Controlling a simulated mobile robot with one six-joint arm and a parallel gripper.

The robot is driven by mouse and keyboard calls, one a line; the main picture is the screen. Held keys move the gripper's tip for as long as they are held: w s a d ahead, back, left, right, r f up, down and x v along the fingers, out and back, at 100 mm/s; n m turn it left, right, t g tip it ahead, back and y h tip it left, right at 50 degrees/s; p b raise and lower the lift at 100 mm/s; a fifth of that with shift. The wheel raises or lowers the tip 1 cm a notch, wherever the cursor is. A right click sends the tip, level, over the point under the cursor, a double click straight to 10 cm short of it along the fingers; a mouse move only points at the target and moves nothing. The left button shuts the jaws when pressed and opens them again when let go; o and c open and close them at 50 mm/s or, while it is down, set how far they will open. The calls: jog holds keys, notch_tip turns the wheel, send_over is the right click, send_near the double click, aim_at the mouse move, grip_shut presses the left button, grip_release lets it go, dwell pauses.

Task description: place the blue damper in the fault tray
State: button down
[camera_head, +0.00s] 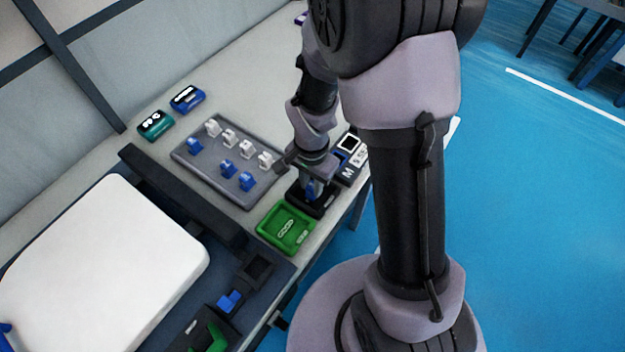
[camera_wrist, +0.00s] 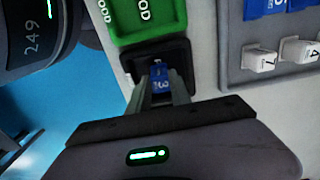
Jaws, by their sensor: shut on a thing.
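My gripper (camera_head: 313,186) is shut on a blue damper (camera_wrist: 160,78), which shows a white mark like a 3 in the wrist view. The fingertips (camera_wrist: 162,86) clasp it from both sides. The damper is over or inside a small black tray (camera_wrist: 180,48), beside the green tray; no fault label is readable on it. In the head view the black tray (camera_head: 325,207) is partly covered by my gripper. I cannot tell whether the damper touches the tray floor.
A green tray (camera_head: 266,234) marked GOOD adjoins the black tray. A grey rack (camera_head: 190,157) holds several white and blue dampers close by. A labelled device (camera_head: 350,160) stands behind the black tray.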

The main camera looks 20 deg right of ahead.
jog(key=shift+s, duration=0.1)
jog(key=c, duration=1.2)
grip_release()
jog(key=shift+f, duration=0.1)
